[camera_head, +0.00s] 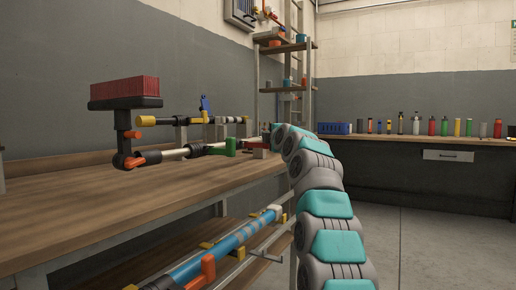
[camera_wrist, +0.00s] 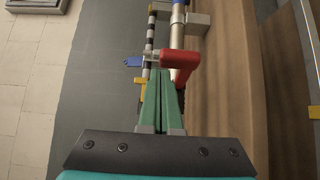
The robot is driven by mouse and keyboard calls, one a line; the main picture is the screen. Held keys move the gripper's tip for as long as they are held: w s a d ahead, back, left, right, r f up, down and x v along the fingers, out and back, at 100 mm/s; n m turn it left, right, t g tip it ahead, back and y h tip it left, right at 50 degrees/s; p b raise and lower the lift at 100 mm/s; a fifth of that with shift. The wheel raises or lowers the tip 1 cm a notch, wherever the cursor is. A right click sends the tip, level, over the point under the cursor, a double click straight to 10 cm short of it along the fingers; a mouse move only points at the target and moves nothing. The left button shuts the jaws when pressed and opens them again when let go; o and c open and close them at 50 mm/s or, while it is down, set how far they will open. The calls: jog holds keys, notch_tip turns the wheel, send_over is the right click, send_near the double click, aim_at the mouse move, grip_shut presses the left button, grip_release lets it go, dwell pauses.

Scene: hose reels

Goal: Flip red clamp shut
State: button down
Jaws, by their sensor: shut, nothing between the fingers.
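The red clamp (camera_wrist: 181,61) shows in the wrist view as an L-shaped red piece over a pale rod (camera_wrist: 180,35). One limb points left and the other slants down over the rod. My gripper (camera_wrist: 163,73) has long green fingers, shut together with nothing between them. Their tips are just below and left of the clamp's upper limb and overlap it closely in the picture; I cannot tell whether they touch.
A blue lever (camera_wrist: 134,61) sits on a striped rod left of the clamp. A grey block (camera_wrist: 197,22) stands beyond it. In the head view, a red-bristled brush (camera_head: 125,89) rises at the wooden bench's (camera_head: 110,206) left. A shelf rack (camera_head: 285,49) stands behind my arm.

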jog(key=shift+s+f+b, duration=0.1)
jog(key=shift+f+b, duration=0.25)
jog(key=shift+f, duration=0.05)
jog(key=shift+s, duration=0.1)
jog(key=shift+w+d+p, duration=0.45)
jog(key=shift+p, duration=0.15)
